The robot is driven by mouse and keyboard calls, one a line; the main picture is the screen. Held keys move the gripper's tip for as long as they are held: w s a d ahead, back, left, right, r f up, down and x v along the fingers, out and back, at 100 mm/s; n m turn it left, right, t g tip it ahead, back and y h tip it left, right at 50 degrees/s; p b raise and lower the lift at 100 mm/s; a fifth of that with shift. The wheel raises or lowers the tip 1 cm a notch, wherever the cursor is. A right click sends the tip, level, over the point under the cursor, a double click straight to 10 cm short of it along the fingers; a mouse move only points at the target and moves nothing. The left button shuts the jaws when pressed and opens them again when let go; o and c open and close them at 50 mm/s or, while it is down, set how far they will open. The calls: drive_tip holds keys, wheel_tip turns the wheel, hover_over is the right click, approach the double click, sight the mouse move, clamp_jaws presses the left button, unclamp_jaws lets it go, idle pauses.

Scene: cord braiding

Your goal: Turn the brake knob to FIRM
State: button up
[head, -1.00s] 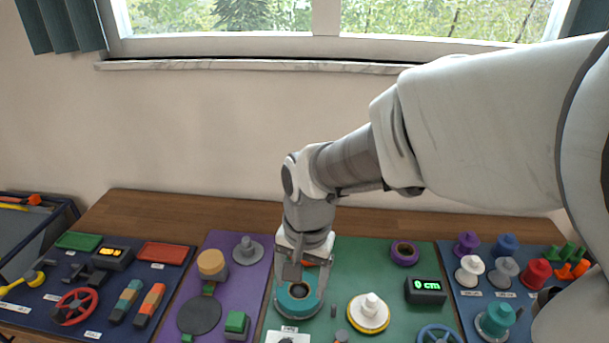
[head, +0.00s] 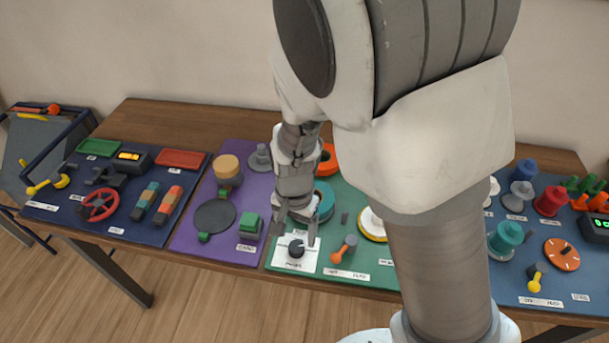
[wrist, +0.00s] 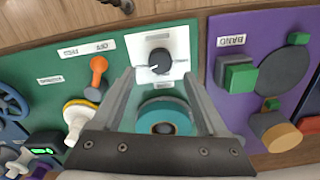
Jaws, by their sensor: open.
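A black round knob (head: 296,248) sits on a white plate (head: 284,262) at the front left corner of the green board. Its printed labels are too small to read. In the wrist view the knob (wrist: 160,62) has a white pointer mark toward the lower left. My gripper (head: 295,233) is open and empty, pointing down just above the knob. In the wrist view its two fingers (wrist: 161,76) reach toward the knob, one on each side, and do not appear to touch it.
An orange-tipped lever (head: 345,249) stands right of the plate. A green block (head: 250,226) sits on the purple board to the left. The table's front edge is close.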

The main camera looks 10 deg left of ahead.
sight(297, 246)
wheel_tip(297, 246, down, 5)
drive_tip(key=shift+f+b, duration=0.1)
drive_tip(key=shift+b, duration=0.35)
clamp_jaws()
